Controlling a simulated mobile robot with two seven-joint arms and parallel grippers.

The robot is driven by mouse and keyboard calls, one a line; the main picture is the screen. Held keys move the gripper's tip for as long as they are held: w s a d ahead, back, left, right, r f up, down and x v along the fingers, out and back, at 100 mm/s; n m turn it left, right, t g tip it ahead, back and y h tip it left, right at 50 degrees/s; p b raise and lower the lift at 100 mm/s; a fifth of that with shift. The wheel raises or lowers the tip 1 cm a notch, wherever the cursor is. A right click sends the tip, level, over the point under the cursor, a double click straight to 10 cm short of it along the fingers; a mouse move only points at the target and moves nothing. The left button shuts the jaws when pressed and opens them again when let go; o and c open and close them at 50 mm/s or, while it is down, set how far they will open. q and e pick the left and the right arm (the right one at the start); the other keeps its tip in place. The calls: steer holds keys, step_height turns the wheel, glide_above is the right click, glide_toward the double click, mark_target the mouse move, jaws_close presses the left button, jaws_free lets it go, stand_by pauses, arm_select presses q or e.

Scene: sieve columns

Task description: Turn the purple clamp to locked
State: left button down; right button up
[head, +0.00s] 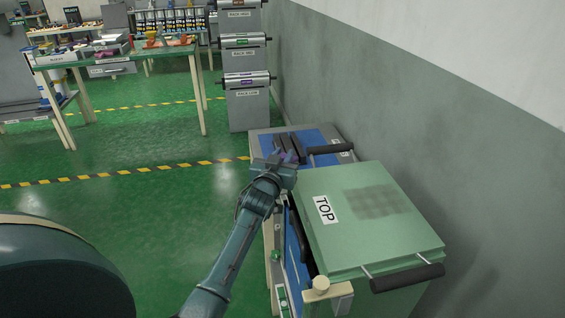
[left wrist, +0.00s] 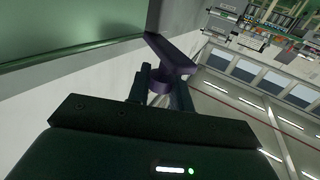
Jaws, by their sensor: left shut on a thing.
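The purple clamp (left wrist: 170,55) shows in the left wrist view as a dark purple T-shaped handle, its bar slanting down to the right. My left gripper (left wrist: 160,85) is shut on its stem, one finger on each side. In the head view the left gripper (head: 287,159) is beside the far left corner of the green box marked TOP. There the clamp is mostly hidden by the gripper, with only a little purple showing. I cannot tell whether the clamp is locked. My right gripper is not in view.
The green box (head: 345,200) has a black handle (head: 408,278) in front. A blue-topped grey unit (head: 262,142) with another black handle (head: 330,149) is just behind. Grey racks (head: 248,108) stand farther back, and a wall closes off the right. Green floor (head: 120,215) is clear on the left.

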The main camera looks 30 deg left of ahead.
arm_select(q)
steer(key=shift+d+r+n+y+b, duration=0.2)
steer(key=shift+r+n+y+b, duration=0.15)
steer(key=shift+y+b, duration=0.15)
steer(key=shift+d+n+y, duration=0.1)
steer(key=shift+n+y, duration=0.15)
steer(key=shift+y, duration=0.25)
steer(key=shift+f, duration=0.1)
steer(key=c, duration=1.6)
jaws_free()
steer(key=o, duration=0.3)
steer(key=shift+f+g, duration=0.2)
steer(key=shift+g, duration=0.1)
steer(key=shift+o, duration=0.2)
steer(key=shift+s, duration=0.1)
